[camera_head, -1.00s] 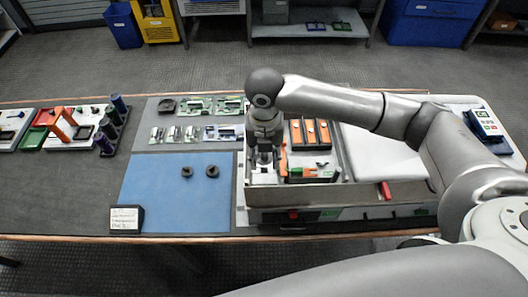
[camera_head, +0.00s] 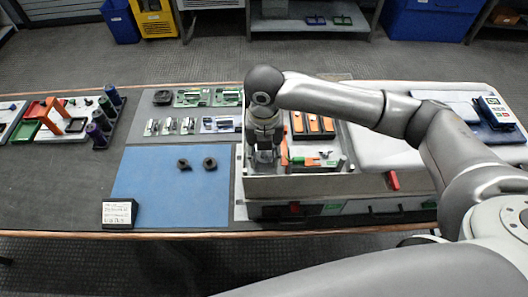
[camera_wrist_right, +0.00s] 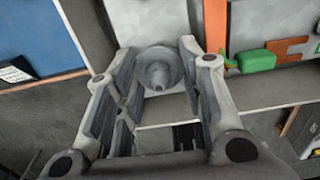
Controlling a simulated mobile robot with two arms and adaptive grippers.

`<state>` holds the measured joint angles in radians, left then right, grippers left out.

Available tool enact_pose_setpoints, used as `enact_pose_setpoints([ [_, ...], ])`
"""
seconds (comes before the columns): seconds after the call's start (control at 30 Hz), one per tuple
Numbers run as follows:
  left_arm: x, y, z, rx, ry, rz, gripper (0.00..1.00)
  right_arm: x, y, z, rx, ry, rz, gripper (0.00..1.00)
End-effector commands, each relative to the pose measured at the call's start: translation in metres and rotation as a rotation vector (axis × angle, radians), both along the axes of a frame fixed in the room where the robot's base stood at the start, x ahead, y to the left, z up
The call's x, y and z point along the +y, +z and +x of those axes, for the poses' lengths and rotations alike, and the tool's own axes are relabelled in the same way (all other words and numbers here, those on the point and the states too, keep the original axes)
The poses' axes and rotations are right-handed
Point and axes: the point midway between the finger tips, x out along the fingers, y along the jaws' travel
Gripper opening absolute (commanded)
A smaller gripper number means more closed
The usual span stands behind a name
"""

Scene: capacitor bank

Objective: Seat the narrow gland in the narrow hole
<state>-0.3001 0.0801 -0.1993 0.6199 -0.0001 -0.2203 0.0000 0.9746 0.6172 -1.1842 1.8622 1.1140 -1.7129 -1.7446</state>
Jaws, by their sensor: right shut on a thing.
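My right gripper (camera_head: 265,150) points down inside the left end of the open grey enclosure (camera_head: 300,188). In the right wrist view the right gripper (camera_wrist_right: 158,68) has its fingers on either side of a grey round piece with a stepped, pointed middle (camera_wrist_right: 158,74), which seems to be the gland; it is shut on it. Two dark ring-shaped pieces, a left one (camera_head: 184,165) and a right one (camera_head: 210,164), lie on the blue mat. I cannot make out the narrow hole; the gripper and arm cover that part of the enclosure. My left gripper is not in view.
Orange-topped blocks (camera_head: 312,124) and a green piece (camera_wrist_right: 255,61) are beside the gripper in the enclosure. Circuit boards (camera_head: 208,97) lie behind the blue mat (camera_head: 150,190). A small label stand (camera_head: 117,213) is at the mat's front left. Most of the mat is clear.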

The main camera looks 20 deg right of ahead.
Motion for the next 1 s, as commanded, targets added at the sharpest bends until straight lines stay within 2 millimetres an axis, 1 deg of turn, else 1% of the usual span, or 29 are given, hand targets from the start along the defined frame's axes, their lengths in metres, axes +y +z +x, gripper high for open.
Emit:
enact_pose_setpoints([
  [0.33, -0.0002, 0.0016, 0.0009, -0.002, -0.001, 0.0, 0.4, -0.0001, 0.0005, 0.0001, 0.0, 0.0, 0.0, 0.23],
  [0.63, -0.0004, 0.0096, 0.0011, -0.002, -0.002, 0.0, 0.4, 0.0, 0.001, 0.0006, 0.0, -0.002, -0.001, 0.23],
  [1.0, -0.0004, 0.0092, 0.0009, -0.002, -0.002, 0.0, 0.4, 0.0002, -0.0002, 0.0009, 0.0, -0.001, 0.0, 0.23],
])
